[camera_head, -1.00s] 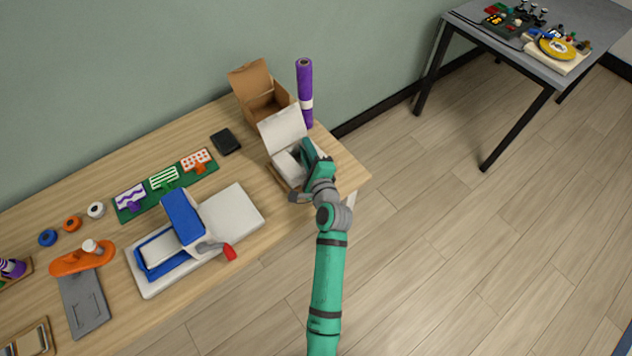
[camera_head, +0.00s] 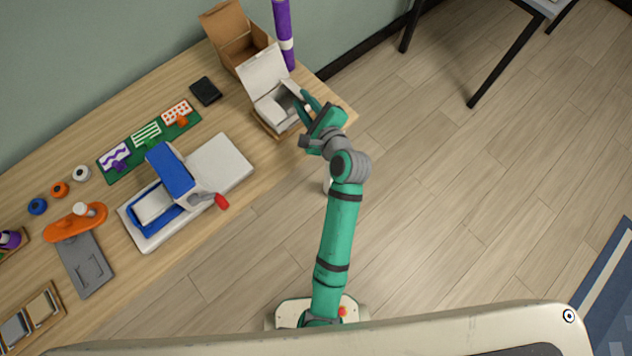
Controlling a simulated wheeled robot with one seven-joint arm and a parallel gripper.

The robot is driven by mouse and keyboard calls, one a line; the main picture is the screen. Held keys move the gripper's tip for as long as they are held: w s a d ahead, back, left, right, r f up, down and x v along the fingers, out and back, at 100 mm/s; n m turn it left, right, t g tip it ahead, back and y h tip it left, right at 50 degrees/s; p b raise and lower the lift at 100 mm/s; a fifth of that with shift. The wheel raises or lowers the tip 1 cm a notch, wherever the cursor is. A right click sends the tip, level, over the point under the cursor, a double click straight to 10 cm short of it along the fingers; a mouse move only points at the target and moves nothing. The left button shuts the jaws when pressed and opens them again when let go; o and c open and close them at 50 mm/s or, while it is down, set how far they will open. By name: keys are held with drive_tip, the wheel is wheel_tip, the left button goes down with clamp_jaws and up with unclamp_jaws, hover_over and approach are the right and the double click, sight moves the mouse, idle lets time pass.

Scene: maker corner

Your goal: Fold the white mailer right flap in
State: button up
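The white mailer (camera_head: 264,70) stands open at the right end of the workbench, its lid raised toward the wall. Something pale shows inside it. A small light flap (camera_head: 292,89) appears at its right side, beside my fingers; its exact angle is hard to tell. My gripper (camera_head: 302,102) is at the mailer's right side, with its two green fingers apart and pointing toward the box. I see nothing held between them. Whether a finger touches the flap cannot be told.
A brown open carton (camera_head: 235,40) and a purple roll (camera_head: 284,35) stand behind the mailer. A black wallet-like item (camera_head: 205,91) lies to the left. A blue-and-white press (camera_head: 180,185) stands front left.

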drive_tip(key=s+f+n+h, duration=0.2)
drive_tip(key=s+f+n, duration=0.2)
drive_tip(key=s, duration=0.7)
drive_tip(key=s+d+f+n+h, duration=0.1)
drive_tip(key=s+f+n+h, duration=0.2)
drive_tip(key=s, duration=0.8)
drive_tip(key=shift+d+f+n, duration=0.15)
drive_tip(key=shift+f+n, duration=0.95)
drive_tip(key=shift+f, duration=0.15)
drive_tip(key=shift+s, duration=0.1)
drive_tip(key=m+y, duration=0.4)
drive_tip(key=m, duration=0.4)
approach(291, 89)
drive_tip(key=shift+t, duration=0.4)
drive_tip(key=x, duration=1)
drive_tip(key=shift+s+f, duration=0.1)
drive_tip(key=shift+f, duration=0.3)
